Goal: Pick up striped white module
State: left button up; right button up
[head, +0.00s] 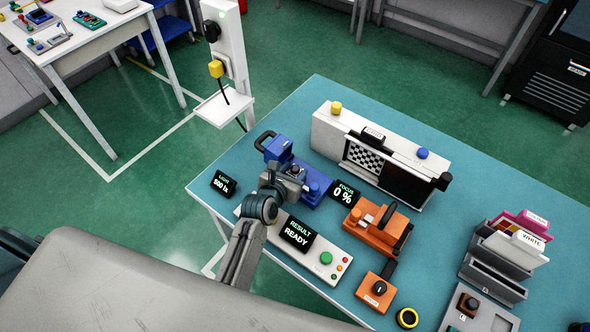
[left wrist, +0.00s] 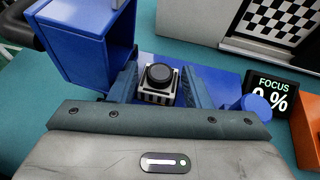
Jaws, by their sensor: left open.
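The striped white module (left wrist: 158,88) is a small white block with dark stripes on its front and a round black lens on top. It sits on a blue fixture (head: 312,190), which also shows in the left wrist view (left wrist: 72,40). My left gripper (head: 290,174) is over the fixture. In the left wrist view its two fingers (left wrist: 158,90) are open, one on each side of the module. I cannot tell whether they touch it. In the head view the gripper mostly hides the module. My right gripper is not in view.
A white unit with a checkerboard panel (head: 364,158) stands behind. A focus display (head: 344,193) and an orange device (head: 376,226) are to the right. A result panel (head: 299,234) lies in front, with a light display (head: 223,183) at the left.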

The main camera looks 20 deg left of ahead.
pick_arm(q)
jog(key=shift+c, duration=0.2)
jog(key=c, duration=0.6)
jog(key=shift+c, duration=0.2)
